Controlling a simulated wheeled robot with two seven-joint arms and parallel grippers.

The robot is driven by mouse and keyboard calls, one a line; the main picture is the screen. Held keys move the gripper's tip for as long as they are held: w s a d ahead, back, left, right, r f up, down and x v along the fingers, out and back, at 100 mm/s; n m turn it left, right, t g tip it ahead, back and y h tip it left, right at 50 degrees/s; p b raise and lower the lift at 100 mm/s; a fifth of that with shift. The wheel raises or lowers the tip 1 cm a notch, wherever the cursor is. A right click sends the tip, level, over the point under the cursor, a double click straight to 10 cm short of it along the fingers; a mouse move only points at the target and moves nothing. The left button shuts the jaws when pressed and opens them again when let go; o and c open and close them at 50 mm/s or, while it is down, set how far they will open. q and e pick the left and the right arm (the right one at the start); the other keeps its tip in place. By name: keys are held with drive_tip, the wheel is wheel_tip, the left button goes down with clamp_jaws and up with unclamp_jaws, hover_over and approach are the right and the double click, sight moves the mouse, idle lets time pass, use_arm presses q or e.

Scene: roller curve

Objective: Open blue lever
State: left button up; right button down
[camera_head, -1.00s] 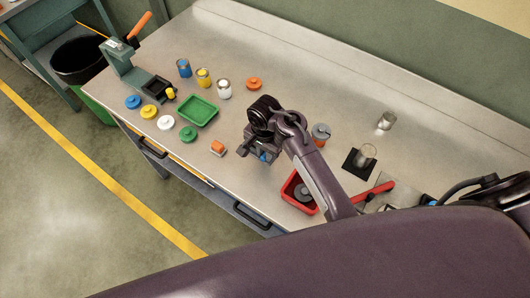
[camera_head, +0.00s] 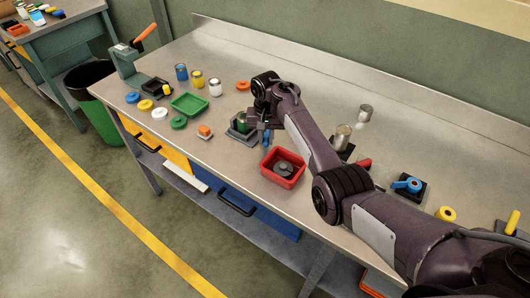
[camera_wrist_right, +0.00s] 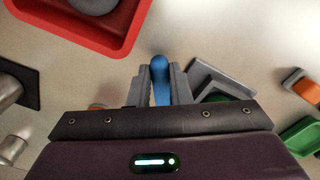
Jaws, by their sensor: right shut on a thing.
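My right gripper (camera_head: 266,128) reaches down over the middle of the bench, and in the right wrist view (camera_wrist_right: 160,84) its two fingers are shut on a blue lever (camera_wrist_right: 160,68). The lever's rounded end sticks out past the fingertips. In the head view the blue lever (camera_head: 266,139) shows only as a small piece below the gripper. A grey fixture (camera_head: 236,136) with a green part (camera_head: 242,120) stands right beside it; the gripper hides how the lever joins it. The fixture also shows in the wrist view (camera_wrist_right: 228,75). My left gripper is not in view.
A red tray (camera_head: 270,172) with a grey piece lies just in front of the gripper. An orange-topped block (camera_head: 204,131) and a green tray (camera_head: 190,105) are to the left. A blue-handled valve (camera_head: 408,184) and metal cylinders stand to the right.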

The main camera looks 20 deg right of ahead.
drive_tip(key=shift+s+d+n, duration=0.15)
drive_tip(key=shift+d+n, duration=0.15)
drive_tip(key=shift+d, duration=0.05)
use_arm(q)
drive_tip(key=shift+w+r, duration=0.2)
use_arm(e)
drive_tip(key=c, duration=1.3)
unclamp_jaws()
drive_tip(key=shift+d, duration=0.1)
drive_tip(key=shift+r, duration=0.4)
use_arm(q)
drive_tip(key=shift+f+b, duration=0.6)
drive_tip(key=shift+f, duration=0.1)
use_arm(e)
wheel_tip(320, 180, up, 7)
drive_tip(key=shift+f, duration=0.1)
